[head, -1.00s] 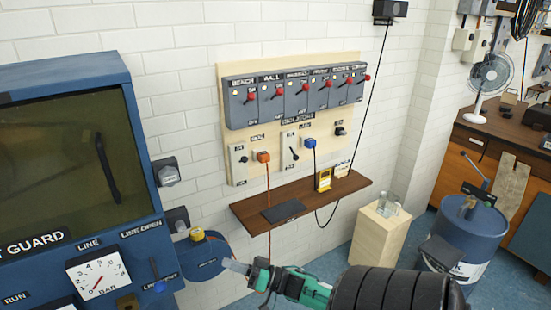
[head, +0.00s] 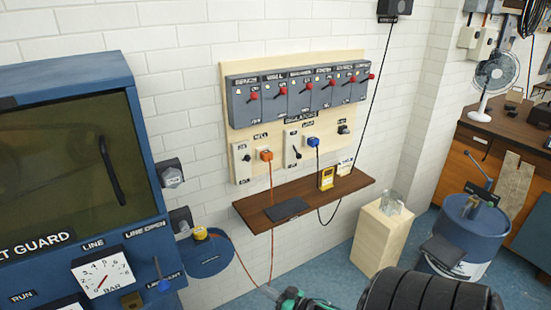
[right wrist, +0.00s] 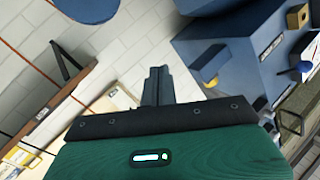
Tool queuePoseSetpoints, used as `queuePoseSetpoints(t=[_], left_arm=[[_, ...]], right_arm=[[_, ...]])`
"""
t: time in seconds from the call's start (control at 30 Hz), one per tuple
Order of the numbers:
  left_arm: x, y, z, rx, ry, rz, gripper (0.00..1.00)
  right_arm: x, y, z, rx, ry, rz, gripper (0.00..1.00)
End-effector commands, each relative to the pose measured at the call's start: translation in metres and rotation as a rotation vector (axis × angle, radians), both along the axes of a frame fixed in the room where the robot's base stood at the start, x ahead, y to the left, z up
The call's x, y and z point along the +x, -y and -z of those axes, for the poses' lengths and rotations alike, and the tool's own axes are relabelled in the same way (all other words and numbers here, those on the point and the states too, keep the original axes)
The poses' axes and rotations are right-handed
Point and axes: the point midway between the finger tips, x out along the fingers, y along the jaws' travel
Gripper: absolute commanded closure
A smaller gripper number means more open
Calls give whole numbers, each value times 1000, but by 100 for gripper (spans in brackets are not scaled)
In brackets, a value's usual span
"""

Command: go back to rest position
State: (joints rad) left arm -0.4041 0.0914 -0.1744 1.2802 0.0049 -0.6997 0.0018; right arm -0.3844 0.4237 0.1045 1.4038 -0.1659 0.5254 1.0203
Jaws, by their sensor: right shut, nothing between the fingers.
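My right gripper (head: 272,294) shows at the bottom middle of the head view, low and in front of the wall. My left gripper does not show in either view.
A blue guard cabinet (head: 70,90) stands at the left. An isolator board (head: 300,100) with red-knobbed switches is on the wall, above a brown shelf (head: 340,190). A wooden pedestal (head: 380,240) and a blue drum (head: 465,235) stand right. An orange cable hangs below the board.

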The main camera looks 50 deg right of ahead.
Motion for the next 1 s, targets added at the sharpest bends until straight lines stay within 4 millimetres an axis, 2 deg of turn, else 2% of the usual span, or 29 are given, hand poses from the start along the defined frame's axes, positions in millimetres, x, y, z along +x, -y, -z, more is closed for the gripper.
queuePoseSetpoints(t=[0.2, 0.8, 0.9, 0.97, 1.0], left_arm=[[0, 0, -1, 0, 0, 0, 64], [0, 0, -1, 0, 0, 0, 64], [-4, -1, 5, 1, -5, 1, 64], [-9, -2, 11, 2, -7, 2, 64], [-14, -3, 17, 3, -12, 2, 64]], right_arm=[[-3, 0, 9, -12, -22, 12, 100], [-3, 0, 11, -12, -25, 12, 100], [-8, -1, 27, -25, -60, 28, 100], [-15, -4, 49, -46, -109, 47, 100], [-23, -7, 69, -65, -155, 62, 100]])
